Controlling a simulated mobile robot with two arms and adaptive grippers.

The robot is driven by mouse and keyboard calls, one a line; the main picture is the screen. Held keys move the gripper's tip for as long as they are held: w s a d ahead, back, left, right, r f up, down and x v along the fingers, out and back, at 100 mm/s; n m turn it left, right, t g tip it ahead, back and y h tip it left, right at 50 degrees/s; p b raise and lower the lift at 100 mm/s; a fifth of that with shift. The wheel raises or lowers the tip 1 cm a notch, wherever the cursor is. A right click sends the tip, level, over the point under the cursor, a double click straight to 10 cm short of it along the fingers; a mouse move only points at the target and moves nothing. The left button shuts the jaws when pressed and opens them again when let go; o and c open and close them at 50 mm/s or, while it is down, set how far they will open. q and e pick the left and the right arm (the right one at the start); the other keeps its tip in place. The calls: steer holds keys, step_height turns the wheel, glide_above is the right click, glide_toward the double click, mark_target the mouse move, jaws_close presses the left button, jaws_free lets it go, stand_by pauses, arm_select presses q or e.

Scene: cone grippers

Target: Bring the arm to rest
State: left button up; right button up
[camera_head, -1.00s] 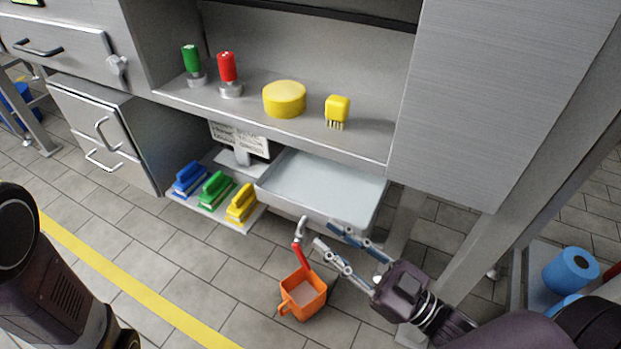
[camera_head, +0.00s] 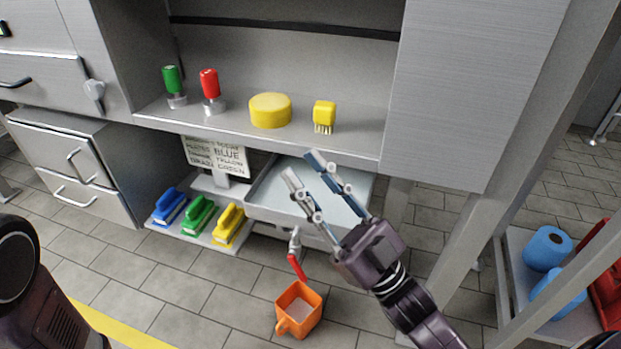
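My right gripper (camera_head: 306,170) is open and empty. Its two fingers are spread and point up and to the left, in front of the grey basin (camera_head: 268,206). My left arm (camera_head: 30,290) shows only as a dark part at the left edge, and its gripper is out of view.
A shelf above holds a green-handled tool (camera_head: 172,82), a red-handled one (camera_head: 209,88), a yellow round block (camera_head: 270,110) and a yellow brush (camera_head: 324,115). Blue, green and yellow brushes (camera_head: 199,215) lie lower left. An orange bucket (camera_head: 299,308) sits below a red-handled tap (camera_head: 297,266).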

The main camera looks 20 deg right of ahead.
steer(key=shift+s+r, duration=0.1)
steer(key=shift+r, duration=0.2)
